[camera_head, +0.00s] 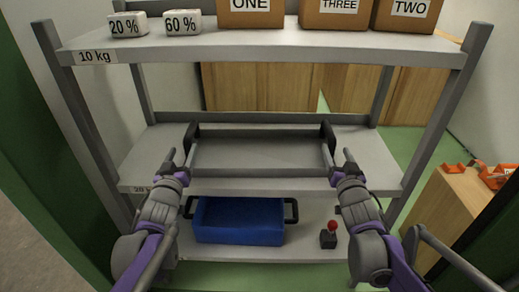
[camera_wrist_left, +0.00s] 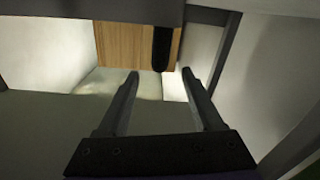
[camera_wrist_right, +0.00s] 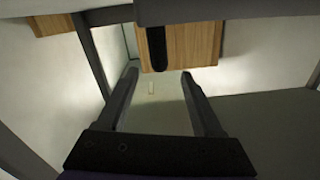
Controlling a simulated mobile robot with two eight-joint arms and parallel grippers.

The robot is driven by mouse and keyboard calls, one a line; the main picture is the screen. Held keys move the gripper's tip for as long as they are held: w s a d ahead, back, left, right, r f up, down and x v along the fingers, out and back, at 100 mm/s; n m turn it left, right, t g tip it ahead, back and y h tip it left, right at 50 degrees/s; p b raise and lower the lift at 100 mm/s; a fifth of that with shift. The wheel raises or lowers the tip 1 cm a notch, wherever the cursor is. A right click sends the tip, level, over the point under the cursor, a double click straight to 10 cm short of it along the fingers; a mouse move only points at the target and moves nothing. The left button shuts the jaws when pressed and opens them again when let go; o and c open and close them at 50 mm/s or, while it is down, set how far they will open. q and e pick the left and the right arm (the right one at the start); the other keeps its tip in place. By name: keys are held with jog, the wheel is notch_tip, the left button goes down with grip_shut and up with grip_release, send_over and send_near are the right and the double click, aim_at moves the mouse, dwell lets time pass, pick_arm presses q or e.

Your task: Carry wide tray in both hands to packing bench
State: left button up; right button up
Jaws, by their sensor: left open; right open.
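The wide grey tray (camera_head: 258,155) lies level on the middle shelf, with a dark handle at its left end (camera_head: 190,137) and one at its right end (camera_head: 326,133). My left gripper (camera_head: 180,160) is open beside the tray's left end. In the left wrist view, a dark handle bar (camera_wrist_left: 162,48) shows just beyond and between its fingertips. My right gripper (camera_head: 341,163) is open beside the right end, and its wrist view shows a dark handle bar (camera_wrist_right: 156,48) likewise ahead of the fingertips. Neither gripper holds anything. The packing bench cannot be identified.
A blue crate (camera_head: 238,222) with dark handles and a small red-topped device (camera_head: 328,236) stand on the lower shelf. Labelled boxes (camera_head: 335,12) and white blocks (camera_head: 182,22) sit on the top shelf overhead. A wooden block with orange parts (camera_head: 450,200) is at right.

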aim_at(192, 131)
pick_arm(q)
jog(key=shift+w, duration=0.1)
pick_arm(e)
jog(key=shift+w, duration=0.1)
pick_arm(q)
jog(key=w, duration=1)
jog(key=shift+w, duration=0.4)
pick_arm(e)
jog(key=w, duration=1.1)
jog(key=shift+s, duration=0.1)
pick_arm(q)
jog(key=c, duration=1.1)
pick_arm(e)
jog(key=c, duration=1.1)
pick_arm(q)
jog(key=shift+d, duration=0.1)
grip_shut()
pick_arm(e)
grip_shut()
pick_arm(q)
jog(key=shift+d, duration=0.1)
pick_arm(e)
jog(key=shift+a, duration=0.1)
